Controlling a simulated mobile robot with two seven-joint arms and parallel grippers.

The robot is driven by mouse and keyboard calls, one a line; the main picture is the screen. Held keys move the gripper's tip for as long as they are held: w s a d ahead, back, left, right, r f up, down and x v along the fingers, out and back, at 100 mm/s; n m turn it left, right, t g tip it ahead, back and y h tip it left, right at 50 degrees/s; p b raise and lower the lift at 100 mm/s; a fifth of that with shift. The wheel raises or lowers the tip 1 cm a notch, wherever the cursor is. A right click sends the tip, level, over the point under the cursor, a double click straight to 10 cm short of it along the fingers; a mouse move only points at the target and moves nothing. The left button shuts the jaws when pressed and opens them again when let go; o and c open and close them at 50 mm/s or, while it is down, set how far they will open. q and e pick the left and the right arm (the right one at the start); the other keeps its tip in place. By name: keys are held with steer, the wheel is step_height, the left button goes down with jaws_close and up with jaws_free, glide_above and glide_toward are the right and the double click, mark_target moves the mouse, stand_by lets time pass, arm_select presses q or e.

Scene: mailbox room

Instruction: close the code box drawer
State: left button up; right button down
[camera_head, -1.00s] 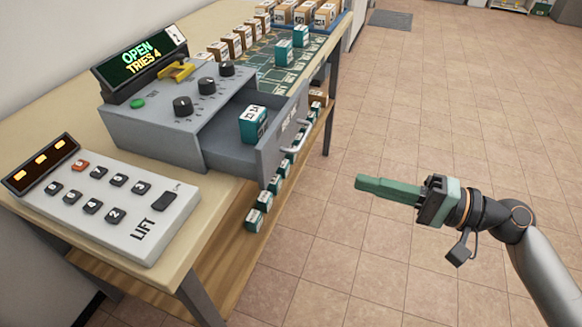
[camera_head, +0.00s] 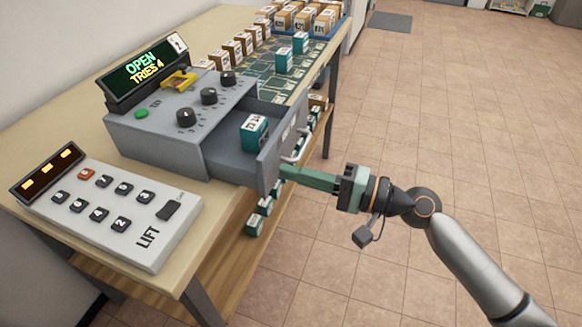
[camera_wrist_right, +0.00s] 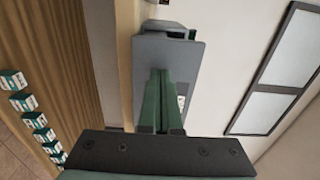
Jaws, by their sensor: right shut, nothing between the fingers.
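The grey code box (camera_head: 170,140) stands on the table, its display (camera_head: 148,70) reading OPEN, TRIES 4. Its drawer (camera_head: 232,157) is pulled out over the table's front edge, with a teal-and-white box (camera_head: 254,133) inside. The drawer front has a pale handle (camera_head: 296,146). My right gripper (camera_head: 284,172) is shut and empty, its green fingertips at the lower part of the drawer front; I cannot tell whether they touch. In the wrist view the shut fingers (camera_wrist_right: 163,90) point at the grey drawer front (camera_wrist_right: 190,58). My left gripper is not in view.
A white LIFT keypad (camera_head: 105,210) sits at the table's near end. Several teal boxes stand on the lower shelf (camera_head: 215,265). Brown cartons (camera_head: 245,40) and teal boxes stand farther back on the table. The tiled floor (camera_head: 460,130) at the right is open.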

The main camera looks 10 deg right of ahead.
mark_target(234, 157)
steer(key=shift+w+a, duration=0.25)
steer(key=shift+a, duration=0.1)
steer(key=shift+w+a+r, duration=0.15)
steer(key=shift+w+a, duration=0.15)
steer(key=shift+a, duration=0.05)
steer(key=p+x, duration=0.2)
steer(key=x, duration=0.7)
steer(key=shift+w+a, duration=0.2)
steer(key=shift+a, duration=0.05)
steer(key=shift+w+a, duration=0.15)
steer(key=shift+a, duration=0.15)
